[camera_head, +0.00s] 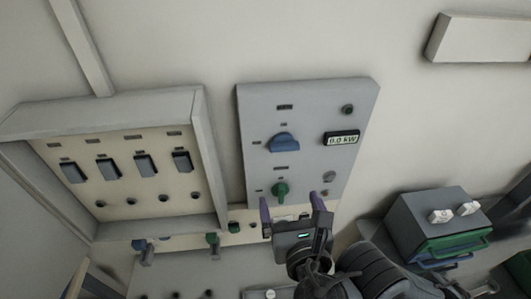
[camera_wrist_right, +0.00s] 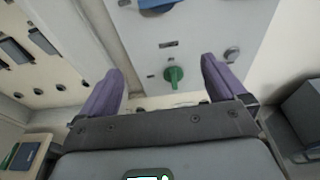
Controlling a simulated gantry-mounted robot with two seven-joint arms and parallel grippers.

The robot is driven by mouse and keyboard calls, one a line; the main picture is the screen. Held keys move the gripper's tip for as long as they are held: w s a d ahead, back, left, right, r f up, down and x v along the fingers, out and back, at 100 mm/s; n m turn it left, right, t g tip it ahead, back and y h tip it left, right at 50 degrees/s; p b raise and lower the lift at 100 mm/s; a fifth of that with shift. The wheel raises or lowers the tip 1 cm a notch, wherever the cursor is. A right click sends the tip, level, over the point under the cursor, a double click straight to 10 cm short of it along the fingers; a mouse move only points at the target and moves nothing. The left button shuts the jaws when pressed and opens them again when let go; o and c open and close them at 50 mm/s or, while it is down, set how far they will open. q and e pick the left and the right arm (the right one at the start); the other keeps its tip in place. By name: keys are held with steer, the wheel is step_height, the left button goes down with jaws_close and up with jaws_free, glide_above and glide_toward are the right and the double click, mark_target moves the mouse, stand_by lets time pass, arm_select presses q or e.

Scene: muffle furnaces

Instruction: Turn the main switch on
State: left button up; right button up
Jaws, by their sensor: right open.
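A grey wall panel (camera_head: 305,105) carries a blue rotary knob (camera_head: 284,142), a green rotary knob (camera_head: 281,189) below it and a small display (camera_head: 341,138) reading 0.0 kW. The labels are too small to tell which knob is the main switch. My right gripper (camera_head: 291,203) is open and empty, with its purple fingers pointing up at the panel's lower part. In the right wrist view the green knob (camera_wrist_right: 174,76) shows between the two fingers (camera_wrist_right: 163,72), and no contact is visible. The blue knob (camera_wrist_right: 158,5) is partly cut off at the top. My left gripper is not in view.
A framed box (camera_head: 209,150) with several dark rocker switches (camera_head: 146,165) is left of the panel. A round button (camera_head: 329,177) sits right of the green knob. A dark grey box with green and blue drawers (camera_head: 437,222) stands at the lower right.

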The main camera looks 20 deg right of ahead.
mark_target(286, 149)
steer(key=w+d+r+b, duration=0.1)
steer(key=w+b, duration=0.1)
steer(key=w, duration=0.1)
steer(key=w+d+r+t+b, duration=0.1)
steer(key=w+b, duration=0.1)
steer(key=w, duration=0.1)
steer(key=w+r+t+b, duration=0.1)
steer(key=w+b, duration=0.2)
steer(key=shift+w+d+r+h, duration=0.1)
steer(key=shift+d+r+h, duration=0.25)
steer(key=shift+d+h, duration=0.05)
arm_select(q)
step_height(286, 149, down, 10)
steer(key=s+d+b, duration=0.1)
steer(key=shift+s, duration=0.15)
arm_select(e)
steer(key=shift+w+d+r, duration=0.1)
steer(key=shift+w+d, duration=0.05)
steer(key=shift+w, duration=0.85)
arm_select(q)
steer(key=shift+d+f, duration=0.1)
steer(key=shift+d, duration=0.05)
arm_select(e)
steer(key=c, duration=1.1)
steer(key=shift+o, duration=0.2)
